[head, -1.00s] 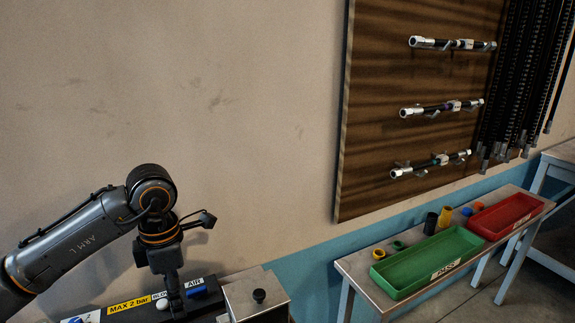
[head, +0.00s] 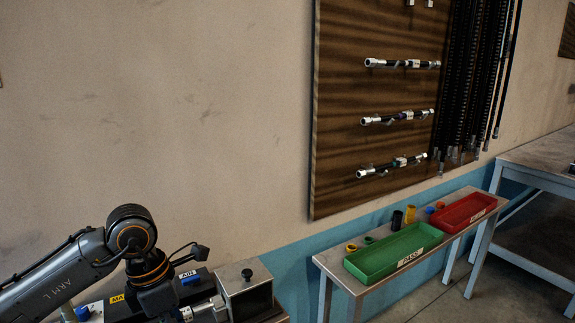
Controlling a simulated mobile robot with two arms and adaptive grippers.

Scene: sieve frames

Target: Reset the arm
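My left arm reaches in at the lower left of the head view. Its gripper (head: 160,298) points down over a black bench unit at the bottom edge. The fingertips are hidden or cut off by the frame, so I cannot see whether they are open. A silver fitting with a pale label (head: 200,310) shows just right of the gripper, beside a grey metal block (head: 245,290) with a black knob. I cannot tell whether the gripper touches that fitting. My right arm and gripper are not in view.
Short hoses with silver ends (head: 400,64) hang on a wooden wall board (head: 335,120), beside long black hoses (head: 470,80). A narrow bench (head: 335,268) carries a green PASS tray (head: 395,252), a red tray (head: 463,214) and small coloured rings. Another table (head: 540,155) stands at right.

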